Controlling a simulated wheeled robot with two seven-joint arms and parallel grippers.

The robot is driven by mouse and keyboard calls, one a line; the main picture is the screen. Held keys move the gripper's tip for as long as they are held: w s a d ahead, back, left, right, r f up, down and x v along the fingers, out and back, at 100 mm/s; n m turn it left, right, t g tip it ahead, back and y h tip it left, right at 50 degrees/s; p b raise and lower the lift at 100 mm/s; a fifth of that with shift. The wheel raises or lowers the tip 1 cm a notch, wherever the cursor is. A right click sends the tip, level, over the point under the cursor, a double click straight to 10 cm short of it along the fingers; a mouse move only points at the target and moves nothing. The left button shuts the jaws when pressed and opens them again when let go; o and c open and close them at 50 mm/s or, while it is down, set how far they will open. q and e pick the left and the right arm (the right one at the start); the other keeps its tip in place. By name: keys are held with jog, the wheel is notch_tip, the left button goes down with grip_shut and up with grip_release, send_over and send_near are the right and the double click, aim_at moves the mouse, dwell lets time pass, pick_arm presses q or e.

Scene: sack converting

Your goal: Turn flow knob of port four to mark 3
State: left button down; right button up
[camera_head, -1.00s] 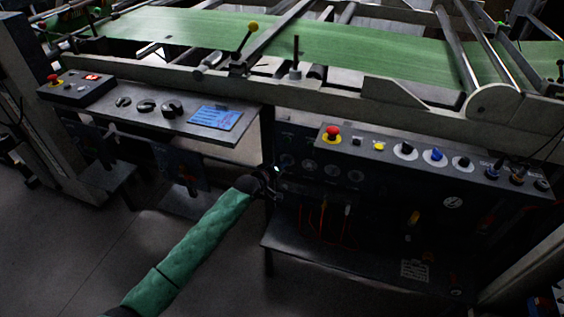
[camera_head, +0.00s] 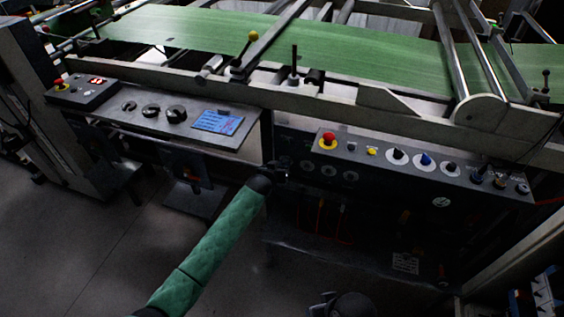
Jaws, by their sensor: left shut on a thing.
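A row of small round dials (camera_head: 328,170) sits on the dark front face below the right control panel. My left gripper (camera_head: 283,168) is at the left end of this row, against the dark face. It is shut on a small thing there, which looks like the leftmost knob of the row. The jaws hide that knob, so its pointer and scale marks cannot be read. The port numbers are too small to read. My left arm, in a green sleeve, reaches up from the lower left.
The right control panel (camera_head: 400,160) above carries a red mushroom button (camera_head: 328,140) and several knobs. Another panel (camera_head: 150,120) with dark knobs and a blue label (camera_head: 217,122) juts out at left. A dark shelf (camera_head: 340,257) lies below. Floor at lower left is clear.

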pick_arm(q)
jog(key=shift+s+d+f+m+t+y+p, duration=0.15)
jog(key=shift+m+y+p, duration=0.35)
jog(key=shift+m, duration=0.3)
jog(key=shift+d+r+m+t+y+p, duration=0.15)
jog(key=shift+m+y+p, duration=0.25)
jog(key=shift+m+y, duration=0.3)
pick_arm(e)
jog(key=shift+g+h, duration=0.4)
jog(key=shift+s+d+r, duration=0.3)
jog(key=shift+d+r, duration=0.5)
jog(key=shift+r, duration=0.05)
jog(key=shift+s+d+r, duration=0.25)
jog(key=shift+d+r, duration=0.5)
jog(key=shift+r, duration=0.05)
pick_arm(q)
jog(key=shift+f+m, duration=0.1)
jog(key=shift+m, duration=0.2)
pick_arm(e)
jog(key=shift+s+d, duration=0.1)
pick_arm(q)
jog(key=c, duration=1.3)
grip_release()
pick_arm(e)
jog(key=shift+r, duration=0.1)
